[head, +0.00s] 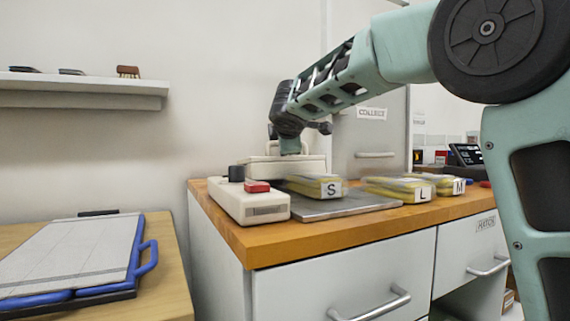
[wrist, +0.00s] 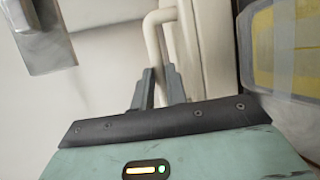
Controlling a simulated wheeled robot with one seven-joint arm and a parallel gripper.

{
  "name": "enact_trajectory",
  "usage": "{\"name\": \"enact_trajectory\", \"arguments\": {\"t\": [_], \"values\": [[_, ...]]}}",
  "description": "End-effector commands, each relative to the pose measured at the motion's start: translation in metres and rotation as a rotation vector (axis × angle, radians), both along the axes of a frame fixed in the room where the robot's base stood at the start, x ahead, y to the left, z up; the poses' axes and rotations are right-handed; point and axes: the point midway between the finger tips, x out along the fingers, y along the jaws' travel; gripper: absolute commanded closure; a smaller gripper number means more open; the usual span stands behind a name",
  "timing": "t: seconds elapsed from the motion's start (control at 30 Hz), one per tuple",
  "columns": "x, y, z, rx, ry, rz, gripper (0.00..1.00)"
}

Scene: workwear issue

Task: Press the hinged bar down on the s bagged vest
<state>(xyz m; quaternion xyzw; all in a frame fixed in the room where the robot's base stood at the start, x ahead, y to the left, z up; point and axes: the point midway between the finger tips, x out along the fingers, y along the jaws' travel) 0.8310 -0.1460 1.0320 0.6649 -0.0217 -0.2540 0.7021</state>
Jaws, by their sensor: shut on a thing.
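The S bagged vest (head: 315,186), a yellow pack with a white S label, lies flat on a grey metal plate (head: 345,205) on the counter. The cream hinged bar (head: 300,169) is behind the vest in the head view and sits higher than it; the bar does not appear to rest on the vest. My gripper (head: 290,147) reaches down to the bar's handle. In the wrist view, my gripper (wrist: 160,90) is shut on the cream handle (wrist: 153,40). A clear-wrapped yellow pack (wrist: 288,48) shows at the right; its label is out of view.
A cream control box (head: 248,204) with a black knob and red button stands left of the vest. Bagged vests L (head: 395,187) and M (head: 445,184) lie to the right. A blue-edged board (head: 75,255) lies on the left table.

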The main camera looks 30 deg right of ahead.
Motion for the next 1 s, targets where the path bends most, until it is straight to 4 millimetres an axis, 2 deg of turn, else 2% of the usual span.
{"name": "enact_trajectory", "arguments": {"t": [0.03, 0.13, 0.53, 1.0], "values": [[-0.0011, 0.0009, -0.0131, 0.002, -0.019, 0.002, 1.0], [-0.0028, 0.0008, -0.0163, 0.001, -0.049, 0.001, 1.0], [-0.0069, 0.0006, -0.0192, 0.0, -0.135, 0.001, 1.0], [-0.0078, 0.0009, -0.019, 0.0, -0.151, 0.001, 1.0]]}}
